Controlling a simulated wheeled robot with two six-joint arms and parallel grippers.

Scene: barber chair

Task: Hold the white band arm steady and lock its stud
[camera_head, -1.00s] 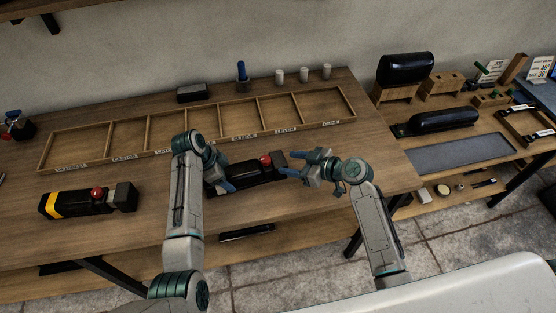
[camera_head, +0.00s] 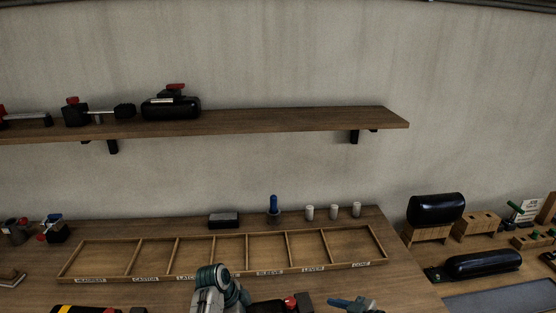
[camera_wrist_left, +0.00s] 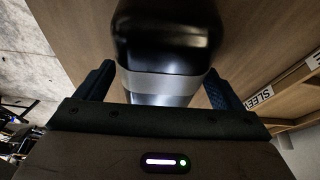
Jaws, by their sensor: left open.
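The white band arm, a dark block with a pale band, lies between my left gripper's fingers in the left wrist view (camera_wrist_left: 165,83). My left gripper (camera_wrist_left: 158,82) is open, one finger on each side of it, with a gap visible at least on the left. In the head view the white band arm (camera_head: 268,307) shows only at the bottom edge, with its red stud (camera_head: 291,302) on top. My left wrist hides part of it. My right gripper (camera_head: 353,304) is to the right of the stud, apart from it; its fingers are mostly cut off.
A wooden sorting tray (camera_head: 205,271) with labelled compartments lies behind the arm. A yellow-banded block (camera_head: 80,309) is at the lower left. A wall shelf (camera_head: 250,122) holds black parts with red knobs. A black cushion (camera_head: 436,208) stands on the right-hand bench.

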